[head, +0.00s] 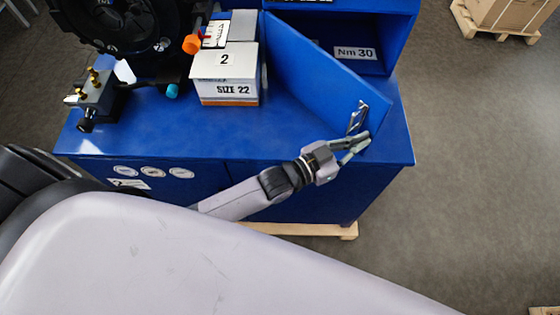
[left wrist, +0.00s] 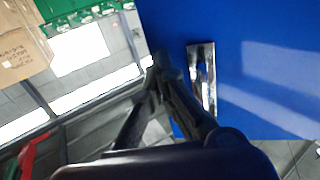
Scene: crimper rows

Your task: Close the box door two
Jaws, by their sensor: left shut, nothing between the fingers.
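A blue box door (head: 320,75) stands swung open above the blue bench top in the head view. It is hinged near the white boxes and reaches out to the right and toward me. A metal handle (head: 357,117) is near its free end. The left wrist view shows the blue door (left wrist: 250,65) and the silver handle (left wrist: 202,78) close up. My left gripper (head: 362,143) is shut and empty beside the handle, at the door's free end. Whether it touches the door I cannot tell. My right gripper is not in view.
A white box marked 2 and SIZE 22 (head: 226,75) stands on the bench top (head: 200,142) left of the door. A black machine (head: 125,25) is at the back left. An open compartment (head: 388,25) labelled Nm 30 is behind the door.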

